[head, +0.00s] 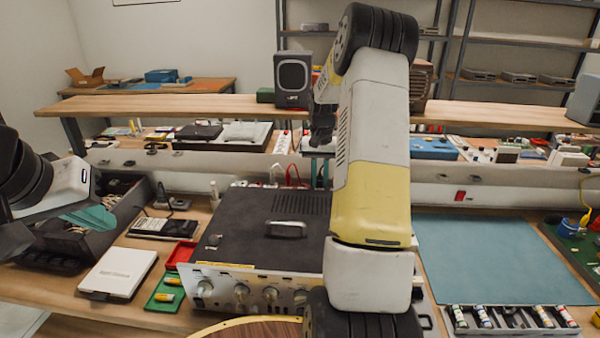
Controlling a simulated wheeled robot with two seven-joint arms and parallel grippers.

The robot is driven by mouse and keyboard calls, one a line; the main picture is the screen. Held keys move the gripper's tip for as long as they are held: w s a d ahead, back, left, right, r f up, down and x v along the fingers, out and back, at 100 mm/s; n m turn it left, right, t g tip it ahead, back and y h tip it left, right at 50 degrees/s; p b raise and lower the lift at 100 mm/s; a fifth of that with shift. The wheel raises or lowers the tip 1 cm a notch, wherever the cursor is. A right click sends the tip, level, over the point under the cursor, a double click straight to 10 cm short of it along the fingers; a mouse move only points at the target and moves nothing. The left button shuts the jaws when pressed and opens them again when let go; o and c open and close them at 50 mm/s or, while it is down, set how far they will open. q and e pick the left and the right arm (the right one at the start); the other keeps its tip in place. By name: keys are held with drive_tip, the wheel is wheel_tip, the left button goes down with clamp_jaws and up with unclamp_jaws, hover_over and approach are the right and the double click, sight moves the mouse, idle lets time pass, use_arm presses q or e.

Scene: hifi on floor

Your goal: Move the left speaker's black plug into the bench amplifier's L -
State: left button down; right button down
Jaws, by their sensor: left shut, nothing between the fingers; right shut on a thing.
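The bench amplifier (255,222) is a black-topped box with a silver knobbed front, in the middle of the bench. Its rear face and terminals are hidden from the head view. A dark speaker (293,80) stands on the raised shelf behind it, left of my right arm. Red leads (294,172) show behind the amplifier's back edge. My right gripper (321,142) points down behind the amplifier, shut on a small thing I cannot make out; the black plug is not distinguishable. My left gripper (14,240) is at the left edge, empty and shut, its fingertips not clear.
My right arm crosses the middle and hides part of the amplifier. A brown speaker (420,84) is partly behind it. A dark crate (82,240), a white box (118,272) and small trays stand left. The blue mat (490,260) at right is bare.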

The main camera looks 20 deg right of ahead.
drive_tip(key=c, duration=1.2)
unclamp_jaws()
drive_tip(key=shift+c, duration=0.2)
drive_tip(key=shift+r, duration=0.1)
wheel_tip(320, 180, up, 13)
drive_tip(key=shift+f, duration=0.2)
